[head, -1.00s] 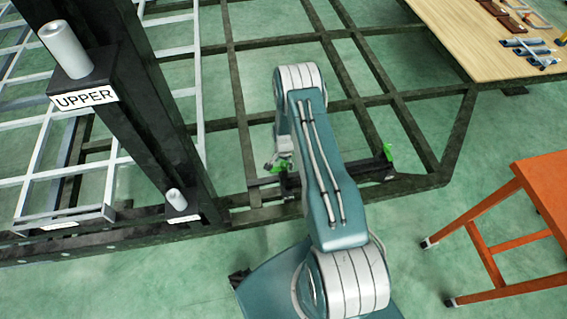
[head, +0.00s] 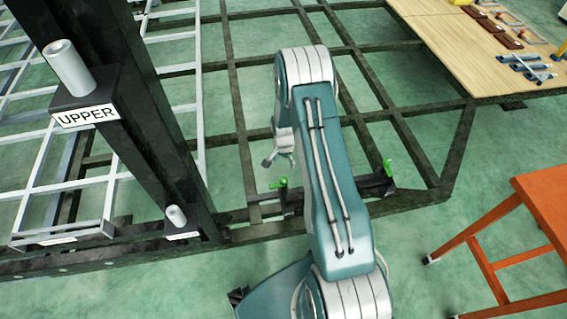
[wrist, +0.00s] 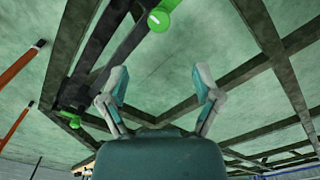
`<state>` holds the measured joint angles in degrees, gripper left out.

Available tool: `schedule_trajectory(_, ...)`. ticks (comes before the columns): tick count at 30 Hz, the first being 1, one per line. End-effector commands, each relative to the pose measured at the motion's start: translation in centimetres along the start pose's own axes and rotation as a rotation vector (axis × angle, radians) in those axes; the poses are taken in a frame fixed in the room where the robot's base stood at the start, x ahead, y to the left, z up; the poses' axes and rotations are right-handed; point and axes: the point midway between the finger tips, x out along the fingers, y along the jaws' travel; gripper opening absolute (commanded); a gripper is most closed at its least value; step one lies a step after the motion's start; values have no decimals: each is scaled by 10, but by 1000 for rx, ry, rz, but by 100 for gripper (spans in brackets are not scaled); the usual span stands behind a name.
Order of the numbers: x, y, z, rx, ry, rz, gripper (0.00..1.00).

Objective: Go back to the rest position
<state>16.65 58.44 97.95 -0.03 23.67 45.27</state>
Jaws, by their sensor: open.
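My gripper (head: 278,153) shows at the left of my raised arm in the head view, partly hidden by the arm. In the wrist view my gripper (wrist: 158,88) has its two fingers spread apart with nothing between them. It hangs above the dark chassis frame, near the bar with green-topped parts. One green-topped part (head: 387,167) is right of my arm, another (head: 281,184) is left of it below the gripper. A bright green cap (wrist: 160,17) also shows in the wrist view.
A dark post with a sign "UPPER" (head: 88,114) and grey pegs (head: 68,67) stands at left. A white ladder-like frame (head: 110,190) lies behind it. An orange table (head: 545,205) stands at right. A wooden board (head: 460,45) with small parts is at back right.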

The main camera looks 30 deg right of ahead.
Motion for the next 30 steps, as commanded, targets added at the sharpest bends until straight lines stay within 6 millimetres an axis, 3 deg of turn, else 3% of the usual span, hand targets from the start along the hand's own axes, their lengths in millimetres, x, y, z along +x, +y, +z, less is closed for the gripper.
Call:
schedule_trajectory(10, -1, 0, 0, -1, 1, -1, 82)
schedule_trajectory(13, -16, -4, 0, -21, 9, -9, 82)
schedule_trajectory(21, -123, -21, 14, -174, 64, -60, 82)
schedule_trajectory(30, -238, -17, 51, -362, 132, -113, 82)
